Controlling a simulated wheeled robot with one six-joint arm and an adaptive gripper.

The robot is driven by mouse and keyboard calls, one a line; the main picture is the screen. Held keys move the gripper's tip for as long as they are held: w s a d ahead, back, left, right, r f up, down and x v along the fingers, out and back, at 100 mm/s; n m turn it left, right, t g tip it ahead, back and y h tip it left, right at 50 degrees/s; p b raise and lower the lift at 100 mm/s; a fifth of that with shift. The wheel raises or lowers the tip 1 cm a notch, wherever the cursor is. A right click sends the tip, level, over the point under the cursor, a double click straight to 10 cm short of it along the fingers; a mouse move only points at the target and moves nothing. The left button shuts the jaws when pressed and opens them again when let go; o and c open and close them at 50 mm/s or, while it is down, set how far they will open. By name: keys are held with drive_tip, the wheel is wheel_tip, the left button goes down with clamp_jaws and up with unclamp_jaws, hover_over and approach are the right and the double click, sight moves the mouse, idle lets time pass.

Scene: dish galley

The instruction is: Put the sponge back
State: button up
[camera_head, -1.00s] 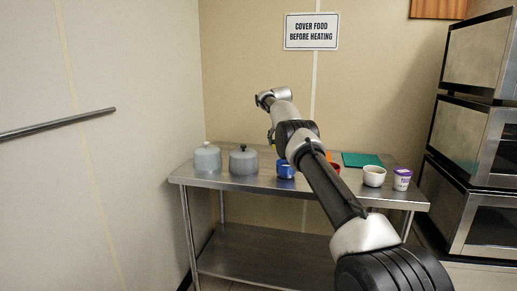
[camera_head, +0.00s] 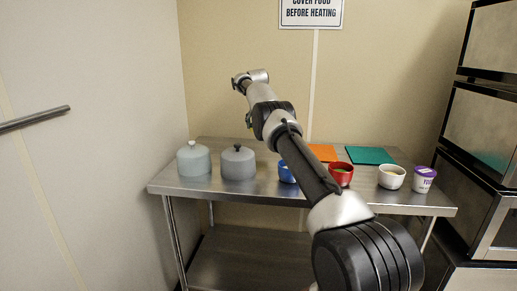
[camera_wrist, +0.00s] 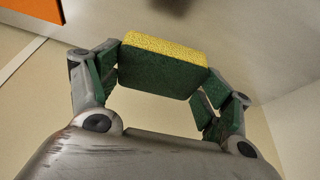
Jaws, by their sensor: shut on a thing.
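The sponge (camera_wrist: 160,70) has a yellow top layer and a dark green body. It shows in the wrist view between the two fingers of my gripper (camera_wrist: 164,80), which is shut on it at its ends. In the head view the sponge cannot be made out, and the fingers are mostly hidden by my arm, which reaches up above the back left of the table. An orange mat (camera_head: 322,152) and a teal mat (camera_head: 369,156) lie at the back right of the steel table (camera_head: 225,194).
Two grey lidded pots (camera_head: 194,160) (camera_head: 238,163) stand at the table's left. A blue mug (camera_head: 286,173), red bowl (camera_head: 341,174), white bowl (camera_head: 391,177) and purple-lidded cup (camera_head: 424,180) stand along the right. Stacked microwaves (camera_head: 495,125) are at right. A rail (camera_head: 35,119) runs along the left wall.

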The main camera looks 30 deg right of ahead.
wheel_tip(320, 180, down, 10)
drive_tip(key=shift+r, duration=0.25)
drive_tip(key=o, duration=0.9)
